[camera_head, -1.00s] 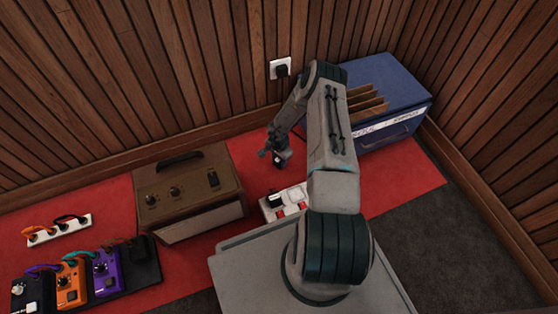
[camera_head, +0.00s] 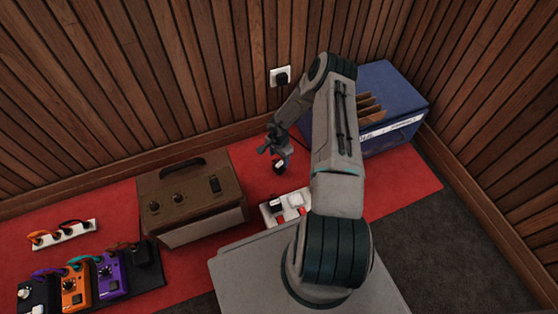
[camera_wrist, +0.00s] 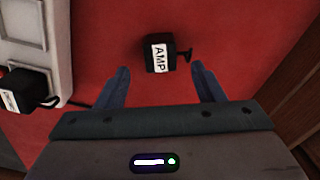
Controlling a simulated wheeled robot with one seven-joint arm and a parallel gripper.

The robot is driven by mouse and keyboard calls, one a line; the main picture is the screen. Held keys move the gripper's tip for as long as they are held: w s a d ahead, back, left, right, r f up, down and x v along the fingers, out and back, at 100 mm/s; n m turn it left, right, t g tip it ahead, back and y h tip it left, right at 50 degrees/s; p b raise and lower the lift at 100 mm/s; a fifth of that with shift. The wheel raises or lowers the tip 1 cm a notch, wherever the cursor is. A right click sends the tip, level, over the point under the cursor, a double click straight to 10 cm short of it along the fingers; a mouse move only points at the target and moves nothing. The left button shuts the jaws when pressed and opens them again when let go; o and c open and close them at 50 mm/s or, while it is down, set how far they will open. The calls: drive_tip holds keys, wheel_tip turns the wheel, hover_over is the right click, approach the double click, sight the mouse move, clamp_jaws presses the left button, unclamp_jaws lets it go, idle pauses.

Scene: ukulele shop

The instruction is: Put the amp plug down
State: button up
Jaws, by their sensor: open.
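The amp plug (camera_wrist: 156,56) is a small black block with a white "AMP" label and dark prongs pointing right in the wrist view. It is over the red carpet, just beyond my fingertips and between their lines. My gripper (camera_wrist: 160,70) is open, its two fingers spread and apart from the plug. In the head view my gripper (camera_head: 275,149) is above the carpet, with the amp plug (camera_head: 279,167) just below it. I cannot tell if the plug touches the carpet.
A white power strip (camera_wrist: 32,22) lies left in the wrist view, with a black plug (camera_wrist: 24,91) at it. The brown amplifier (camera_head: 188,200) stands left, the blue crate (camera_head: 390,120) right. A wall socket (camera_head: 280,76) holds a plug. Pedals (camera_head: 75,286) are at lower left.

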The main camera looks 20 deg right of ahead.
sight(279, 165)
drive_tip(key=w+a+r+n+t+p, duration=0.1)
drive_tip(key=w+a+r+n+t, duration=0.3)
drive_tip(key=r, duration=0.8)
drive_tip(key=w+d+r+t+p, duration=0.1)
drive_tip(key=w+r, duration=0.4)
drive_tip(key=r, duration=0.6)
drive_tip(key=s+a+r+n+t+y, duration=0.1)
drive_tip(key=a+r+n, duration=0.1)
drive_tip(key=a+r, duration=0.35)
drive_tip(key=s+a+r+n+y, duration=0.1)
drive_tip(key=a+r+n, duration=0.1)
drive_tip(key=r, duration=0.7)
drive_tip(key=s+a+r+n+g+y, duration=0.15)
drive_tip(key=s+a+r+n, duration=0.3)
drive_tip(key=s+r, duration=0.85)
drive_tip(key=s+d+r+g+h, duration=0.1)
drive_tip(key=s, duration=0.8)
drive_tip(key=s+d+r+n+g+h, duration=0.1)
drive_tip(key=s+d+g+h, duration=0.1)
drive_tip(key=s, duration=0.8)
drive_tip(key=shift+s+d, duration=0.2)
drive_tip(key=shift+h, duration=0.25)
